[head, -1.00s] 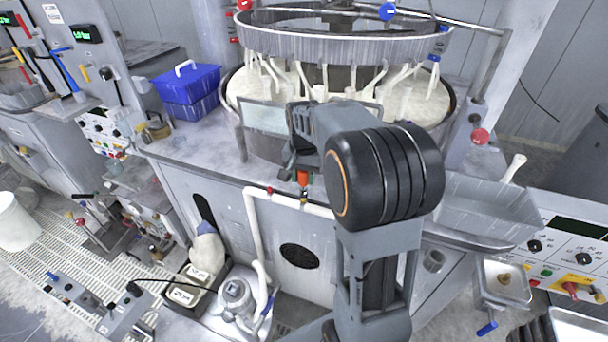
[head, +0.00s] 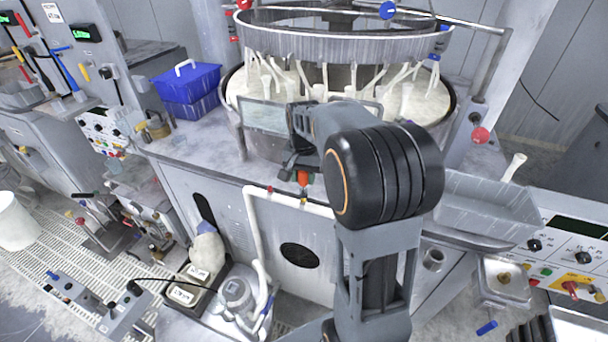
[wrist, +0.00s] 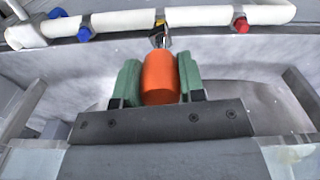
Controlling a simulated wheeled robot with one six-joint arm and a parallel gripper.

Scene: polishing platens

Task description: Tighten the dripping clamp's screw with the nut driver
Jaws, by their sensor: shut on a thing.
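My gripper (wrist: 160,82) is shut on the orange handle of the nut driver (wrist: 160,78), with a green pad on each side of it. The handle also shows in the head view (head: 304,177), below my wrist. The driver's short metal shaft points at a clamp (wrist: 160,20) with a yellowish part on the white hose (wrist: 120,22). The tip is at or very near this clamp; I cannot tell whether it sits on the screw. A blue clamp (wrist: 85,33) is to its left and a red clamp (wrist: 241,24) to its right. No drip is clear.
The hose (head: 252,225) runs along the front of the grey cabinet (head: 225,215). The round polishing machine (head: 340,45) stands above it. A blue box (head: 188,88) is on the bench at left. A grey trough (head: 485,210) is at right. A pump (head: 237,292) sits low.

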